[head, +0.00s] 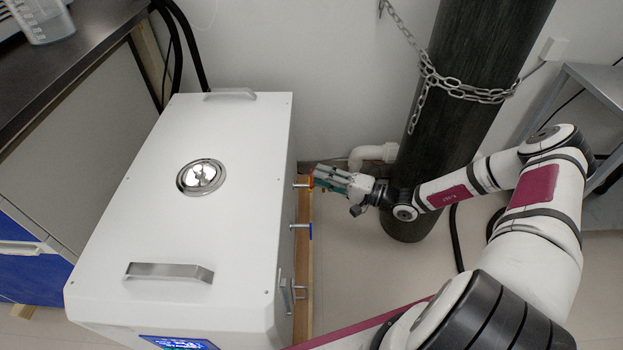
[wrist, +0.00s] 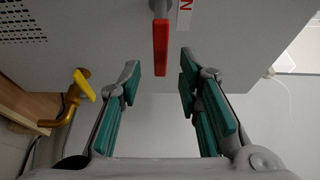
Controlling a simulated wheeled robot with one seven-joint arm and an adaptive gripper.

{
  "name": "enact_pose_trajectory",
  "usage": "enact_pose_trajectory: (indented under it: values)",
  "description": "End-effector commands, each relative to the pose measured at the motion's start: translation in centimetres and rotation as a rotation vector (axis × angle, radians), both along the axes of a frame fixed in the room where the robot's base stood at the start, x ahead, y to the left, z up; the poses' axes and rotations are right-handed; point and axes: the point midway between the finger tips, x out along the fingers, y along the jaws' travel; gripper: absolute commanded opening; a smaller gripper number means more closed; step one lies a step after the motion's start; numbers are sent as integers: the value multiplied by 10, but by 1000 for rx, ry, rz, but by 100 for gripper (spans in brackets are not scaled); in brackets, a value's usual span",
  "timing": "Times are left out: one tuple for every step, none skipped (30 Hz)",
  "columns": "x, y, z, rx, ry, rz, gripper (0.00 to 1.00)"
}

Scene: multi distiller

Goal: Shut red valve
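The red valve (wrist: 160,48) has a red lever handle that hangs from a grey stem on the side of the white distiller (head: 220,180). In the wrist view the handle lies at the top centre, in line with the gap between my fingers. In the head view the red valve (head: 307,183) is a small red spot on the distiller's right side, at my fingertips. My gripper (wrist: 160,80) is open, with teal pads on both sides of the gap. The pads do not appear to touch the handle. In the head view my gripper (head: 318,179) partly hides the valve.
A blue-handled valve (head: 310,231) sits nearer on the same side. A yellow-handled valve on a brass fitting (wrist: 84,84) is at left in the wrist view. A dark chained cylinder (head: 460,110) stands behind my arm. White piping (head: 375,153) runs along the wall.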

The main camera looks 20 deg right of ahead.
Motion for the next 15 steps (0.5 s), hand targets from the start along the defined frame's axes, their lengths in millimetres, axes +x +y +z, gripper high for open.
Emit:
enact_pose_trajectory:
  values:
    - [5, 7, -2, 1, -1, 3, 32]
    - [7, 11, -2, 1, 0, 2, 32]
    - [11, 15, -2, 1, -1, 3, 32]
    - [14, 18, -1, 0, -1, 3, 32]
    - [16, 20, -1, 0, -1, 2, 32]
    - [18, 22, -1, 0, 0, 1, 32]
    - [20, 24, -1, 0, 0, 1, 32]
    - [21, 25, -1, 1, -1, 1, 32]
    - [22, 27, -1, 1, -1, 1, 32]
    - [23, 28, 0, 1, -1, 1, 32]
    - [24, 29, 0, 0, 0, 1, 32]
    - [24, 29, 0, 0, 0, 1, 32]
    - [25, 30, 0, 0, 0, 1, 32]
    - [25, 30, 0, 0, 0, 1, 32]
    - [25, 30, 0, 0, 0, 1, 32]
